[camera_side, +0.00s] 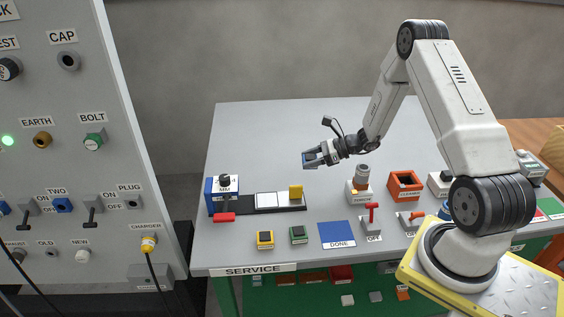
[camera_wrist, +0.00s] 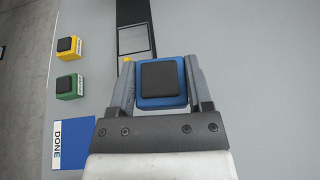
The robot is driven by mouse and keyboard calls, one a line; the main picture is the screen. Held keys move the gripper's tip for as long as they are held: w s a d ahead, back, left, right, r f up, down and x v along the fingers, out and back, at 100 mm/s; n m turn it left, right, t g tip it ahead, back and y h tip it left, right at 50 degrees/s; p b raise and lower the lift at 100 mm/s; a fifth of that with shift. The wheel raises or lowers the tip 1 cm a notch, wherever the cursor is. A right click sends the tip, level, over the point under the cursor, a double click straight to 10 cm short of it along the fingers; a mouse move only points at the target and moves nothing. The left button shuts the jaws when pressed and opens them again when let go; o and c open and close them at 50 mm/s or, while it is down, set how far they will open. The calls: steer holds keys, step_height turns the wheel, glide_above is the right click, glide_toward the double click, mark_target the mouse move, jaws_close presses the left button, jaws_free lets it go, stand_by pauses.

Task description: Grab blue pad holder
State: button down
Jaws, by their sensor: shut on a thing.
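The blue pad holder (camera_wrist: 161,83) is a blue block with a black square pad on its face. It sits between the two fingers of my gripper (camera_wrist: 160,88) in the wrist view, and the fingers are shut on its sides. In the side view my gripper (camera_side: 312,157) holds the blue pad holder (camera_side: 308,159) above the grey table, to the left of the arm. Its underside is hidden in the wrist view.
A yellow pad holder (camera_side: 265,239) and a green pad holder (camera_side: 298,234) stand near the table's front edge, beside the blue DONE mat (camera_side: 338,235). A black rail with a white plate (camera_side: 271,200) lies behind them. A labelled panel (camera_side: 80,150) stands left.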

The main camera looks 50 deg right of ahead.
steer(key=s+a+r, duration=0.2)
steer(key=s+r, duration=0.1)
steer(key=s, duration=0.3)
steer(key=shift+s, duration=0.2)
stand_by(0.5)
